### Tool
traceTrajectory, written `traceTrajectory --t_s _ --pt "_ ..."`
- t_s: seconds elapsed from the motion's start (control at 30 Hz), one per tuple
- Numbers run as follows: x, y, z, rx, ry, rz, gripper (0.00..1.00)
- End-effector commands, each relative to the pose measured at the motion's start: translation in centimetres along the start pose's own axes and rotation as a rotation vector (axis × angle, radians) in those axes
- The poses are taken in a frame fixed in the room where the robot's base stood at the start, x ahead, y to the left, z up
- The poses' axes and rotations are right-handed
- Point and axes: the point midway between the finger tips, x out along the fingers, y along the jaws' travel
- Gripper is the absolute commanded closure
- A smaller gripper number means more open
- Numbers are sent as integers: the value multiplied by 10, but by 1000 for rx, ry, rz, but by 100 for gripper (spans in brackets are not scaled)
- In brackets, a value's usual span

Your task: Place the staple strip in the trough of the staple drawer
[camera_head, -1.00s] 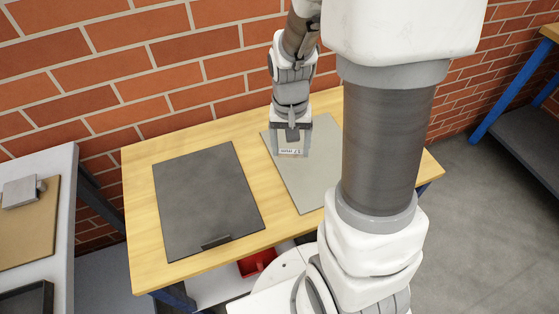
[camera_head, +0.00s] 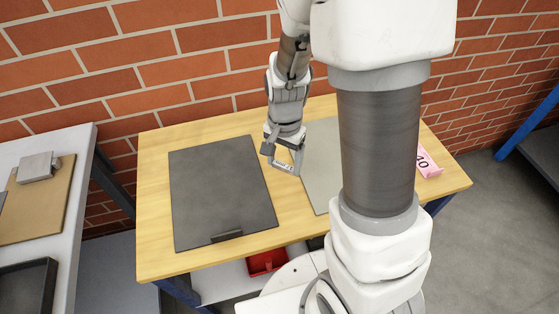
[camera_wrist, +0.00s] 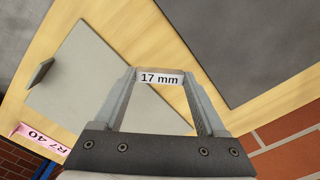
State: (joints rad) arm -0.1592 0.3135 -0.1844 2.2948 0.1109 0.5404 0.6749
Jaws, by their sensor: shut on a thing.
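A short pale strip labelled "17 mm" (camera_wrist: 160,78), which looks like the staple strip, is held crosswise between the two fingertips of my gripper (camera_head: 283,163). The wrist view shows my gripper (camera_wrist: 160,85) shut on the strip's two ends. In the head view the strip hangs above the wooden table (camera_head: 158,200), near the gap between the dark mat and the grey mat. I cannot make out a staple drawer or its trough for certain in either view.
A dark mat (camera_head: 220,190) with a small upright black tab lies left on the table. A grey mat (camera_head: 320,150) lies right of it, partly behind my arm. A pink card labelled "R7 40" (camera_wrist: 40,138) stands at the right. A red tray (camera_head: 267,262) sits below the table.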

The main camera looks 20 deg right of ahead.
Motion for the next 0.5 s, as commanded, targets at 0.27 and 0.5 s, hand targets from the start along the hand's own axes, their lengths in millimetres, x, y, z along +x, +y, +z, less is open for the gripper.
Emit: traceTrajectory --t_s 0.27,0.5 --pt "26 -3 0 0 -2 2 80" --pt "42 -4 0 -1 0 0 80"
